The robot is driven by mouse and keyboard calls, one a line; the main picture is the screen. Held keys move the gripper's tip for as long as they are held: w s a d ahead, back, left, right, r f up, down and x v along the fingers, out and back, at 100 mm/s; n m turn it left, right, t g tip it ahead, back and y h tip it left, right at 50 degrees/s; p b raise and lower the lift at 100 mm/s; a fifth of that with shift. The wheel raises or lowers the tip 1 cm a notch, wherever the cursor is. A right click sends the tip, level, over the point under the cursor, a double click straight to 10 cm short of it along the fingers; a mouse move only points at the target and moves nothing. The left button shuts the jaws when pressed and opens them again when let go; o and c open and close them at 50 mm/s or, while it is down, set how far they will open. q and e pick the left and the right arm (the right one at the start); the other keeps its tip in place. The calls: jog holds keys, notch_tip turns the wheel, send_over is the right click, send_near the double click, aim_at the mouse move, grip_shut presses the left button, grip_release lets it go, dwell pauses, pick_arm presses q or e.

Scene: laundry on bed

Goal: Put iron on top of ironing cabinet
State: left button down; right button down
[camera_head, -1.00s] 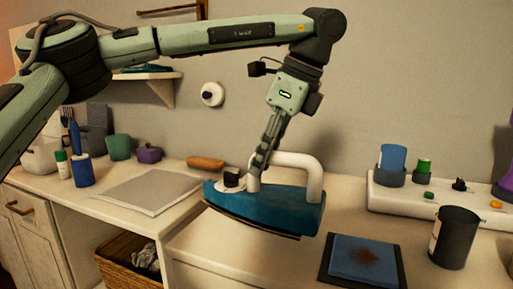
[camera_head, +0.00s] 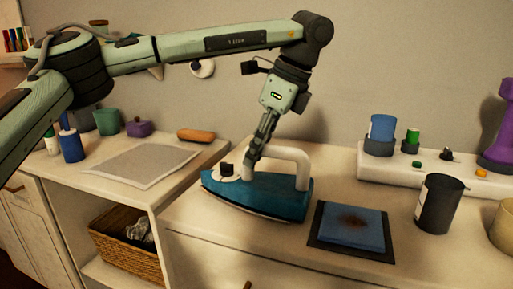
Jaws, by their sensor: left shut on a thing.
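The blue iron (camera_head: 262,197) with a white handle is on or just above the white cabinet top (camera_head: 225,236), its soleplate nearly level. I cannot tell for sure whether it touches the surface. My left gripper (camera_head: 254,160) comes down from above and is shut on the front part of the white handle. The fingertips are partly hidden against the handle. My right gripper is not in view.
A blue folded cloth with a brown mark (camera_head: 351,225) lies on a dark pad right of the iron. A dark cup (camera_head: 438,204) stands farther right. A white raised tray (camera_head: 402,170) holds colored items behind. A grey mat (camera_head: 142,165) lies left, above a wicker basket (camera_head: 128,248).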

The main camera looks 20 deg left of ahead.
pick_arm(q)
jog(key=c, duration=1.3)
grip_release()
jog(key=shift+c, duration=0.2)
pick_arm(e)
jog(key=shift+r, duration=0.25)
pick_arm(q)
jog(key=v, duration=0.7)
jog(key=shift+d+r+p, duration=0.1)
jog(key=shift+r+p, duration=0.15)
jog(key=shift+p, duration=0.15)
jog(key=v, duration=0.3)
jog(key=shift+d+r, duration=0.2)
jog(key=shift+r, duration=0.15)
jog(key=shift+d+r+p, duration=0.15)
jog(key=shift+r+p, duration=0.15)
jog(key=shift+r, duration=0.1)
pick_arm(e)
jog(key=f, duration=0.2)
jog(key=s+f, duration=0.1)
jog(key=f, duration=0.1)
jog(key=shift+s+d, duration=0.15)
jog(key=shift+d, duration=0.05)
